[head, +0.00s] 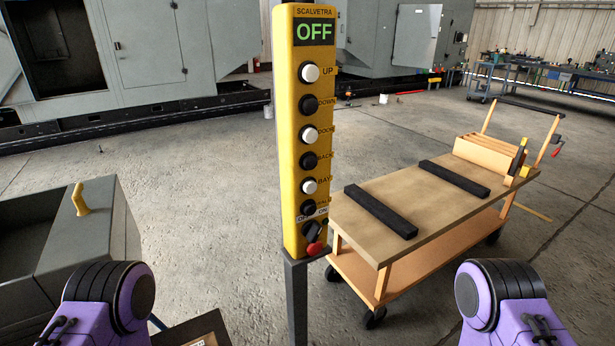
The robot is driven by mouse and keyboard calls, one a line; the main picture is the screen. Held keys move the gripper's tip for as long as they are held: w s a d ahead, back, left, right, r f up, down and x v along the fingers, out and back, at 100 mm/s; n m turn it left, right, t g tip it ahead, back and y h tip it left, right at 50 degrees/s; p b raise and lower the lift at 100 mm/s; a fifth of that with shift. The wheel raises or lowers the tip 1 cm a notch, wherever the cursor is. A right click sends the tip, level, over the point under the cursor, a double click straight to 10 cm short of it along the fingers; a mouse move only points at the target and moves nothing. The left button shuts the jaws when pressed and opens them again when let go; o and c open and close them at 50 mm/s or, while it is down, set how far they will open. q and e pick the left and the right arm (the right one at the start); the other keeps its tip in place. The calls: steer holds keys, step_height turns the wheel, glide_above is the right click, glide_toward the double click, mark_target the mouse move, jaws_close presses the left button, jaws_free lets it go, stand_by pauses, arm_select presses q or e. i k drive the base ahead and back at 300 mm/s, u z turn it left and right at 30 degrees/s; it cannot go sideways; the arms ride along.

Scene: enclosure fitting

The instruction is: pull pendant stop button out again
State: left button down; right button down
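The yellow pendant (290,130) stands upright in the middle of the head view. The red stop button (314,249) sits at the pendant's lower end, partly overlapped by the switch. I cannot tell how far it stands out. Both my purple arms show at the bottom corners, but neither gripper is in view.
A dark post (296,300) carries the pendant. An orange cart (450,240) with a wooden top and two black bars stands close on the right. A grey open box (80,235) with a yellow handle is at left. Large grey cabinets (145,45) stand behind. Floor between is clear.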

mark_target(313, 249)
steer(key=u, duration=2.05)
steer(key=k, duration=0.95)
steer(key=z, duration=0.7)
steer(key=i, duration=0.45)
steer(key=u, duration=0.1)
